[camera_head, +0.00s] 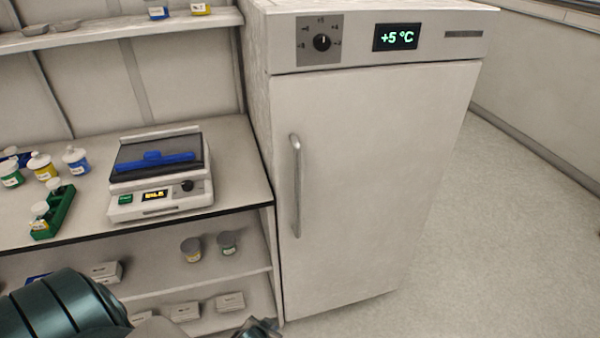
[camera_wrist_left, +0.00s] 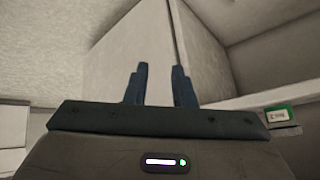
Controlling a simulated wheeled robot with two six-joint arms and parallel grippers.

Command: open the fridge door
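The white fridge (camera_head: 460,55) stands at the right of the bench, with a dial and a green "+5 °C" display on top. Its door (camera_head: 365,180) is shut. A vertical metal handle (camera_head: 296,185) is on the door's left side. My left gripper (camera_head: 258,328) shows only partly at the bottom edge of the head view, below and left of the handle and apart from it. In the left wrist view its two fingers (camera_wrist_left: 161,72) are apart with nothing between them. The handle does not show there. My right gripper is not in view.
A bench (camera_head: 235,165) left of the fridge carries a device with a blue top (camera_head: 155,180) and several small jars. Shelves (camera_head: 250,262) below hold jars and boxes. A box with a green label (camera_wrist_left: 278,114) shows in the left wrist view. Floor (camera_head: 470,230) right of the fridge is clear.

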